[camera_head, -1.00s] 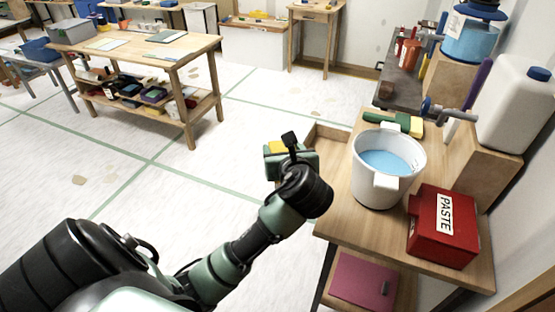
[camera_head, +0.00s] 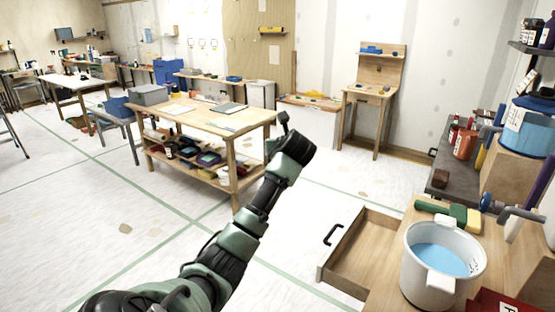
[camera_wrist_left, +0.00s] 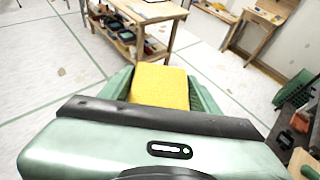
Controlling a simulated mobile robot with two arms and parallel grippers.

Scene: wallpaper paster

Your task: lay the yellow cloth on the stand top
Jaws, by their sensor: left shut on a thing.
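The yellow cloth (camera_wrist_left: 160,86) shows in the left wrist view as a folded, thick pad. My left gripper (camera_wrist_left: 160,92) is shut on it, with a green finger on each side. In the head view my left wrist (camera_head: 290,150) is raised in the middle and hides the fingers and the cloth. A wooden stand with a tall backboard (camera_head: 383,57) is at the back right, and a few small things are on its top (camera_head: 370,91). I cannot tell whether this is the task's stand. My right gripper is not in view.
A wooden workbench (camera_head: 205,118) with a loaded lower shelf stands beyond my arm. An open, empty drawer (camera_head: 362,250) juts out at the right. Near it are a white bucket (camera_head: 416,277) of blue liquid and a green-yellow brush (camera_head: 455,214). Floor between is mostly clear.

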